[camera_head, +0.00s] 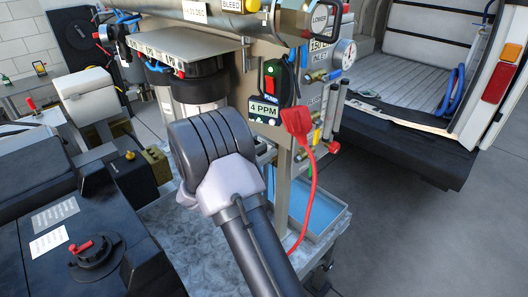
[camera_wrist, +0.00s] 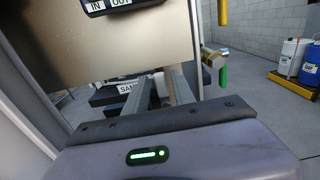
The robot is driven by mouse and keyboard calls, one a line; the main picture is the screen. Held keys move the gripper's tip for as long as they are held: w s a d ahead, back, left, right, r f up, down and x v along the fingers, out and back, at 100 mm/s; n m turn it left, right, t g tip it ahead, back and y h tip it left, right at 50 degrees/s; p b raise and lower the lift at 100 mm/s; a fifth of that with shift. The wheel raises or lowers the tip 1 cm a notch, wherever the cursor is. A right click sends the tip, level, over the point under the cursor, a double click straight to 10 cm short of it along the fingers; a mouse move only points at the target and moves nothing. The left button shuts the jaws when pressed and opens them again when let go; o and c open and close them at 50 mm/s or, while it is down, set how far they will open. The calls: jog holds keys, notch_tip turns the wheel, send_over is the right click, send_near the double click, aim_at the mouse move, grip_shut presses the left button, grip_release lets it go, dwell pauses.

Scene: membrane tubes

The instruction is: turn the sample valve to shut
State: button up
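My gripper (camera_wrist: 158,76) shows in the wrist view as two grey fingers set apart, with a gap between them; I see nothing held. A white label reading "SAM" (camera_wrist: 128,88), partly covered by the left finger, lies beyond them. A brass valve with a green handle (camera_wrist: 222,76) is at the right, clear of the fingers; its handle hangs down. I cannot tell if this is the sample valve. In the head view, small brass valves are on the panel, one beside the gauge (camera_head: 316,76); my arm hides the fingertips there.
A metal panel (camera_wrist: 130,45) stands close at the left. In the head view, a red connector on a red cable (camera_head: 299,122) hangs in front of the skid, right of my arm. A van's open rear (camera_head: 410,80) is behind. Blue and white drums (camera_wrist: 292,57) stand far right.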

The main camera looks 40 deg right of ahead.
grip_shut()
jog(key=shift+f, duration=0.1)
jog(key=s+m+b, duration=0.1)
jog(key=m+b, duration=0.1)
jog(key=b, duration=0.1)
jog(key=f+m+b, duration=0.1)
jog(key=m+b, duration=0.1)
jog(key=b, duration=0.1)
jog(key=shift+s+d, duration=0.1)
jog(key=shift+s, duration=0.3)
jog(key=m+b, duration=0.2)
jog(key=s+m+b, duration=0.1)
jog(key=m+b, duration=0.1)
jog(key=b, duration=0.1)
jog(key=shift+s+f, duration=0.2)
jog(key=shift+f, duration=0.2)
jog(key=f+m+b, duration=0.1)
jog(key=m+b, duration=0.2)
jog(key=b, duration=0.2)
jog(key=s+f+m+b, duration=0.1)
jog(key=m+b, duration=0.2)
jog(key=b, duration=0.2)
jog(key=f+m+b, duration=0.1)
jog(key=m+b, duration=0.2)
jog(key=b, duration=0.2)
jog(key=shift+s+d+f+m+b, duration=0.1)
jog(key=shift+s+m+b, duration=0.25)
jog(key=shift+m+b, duration=0.05)
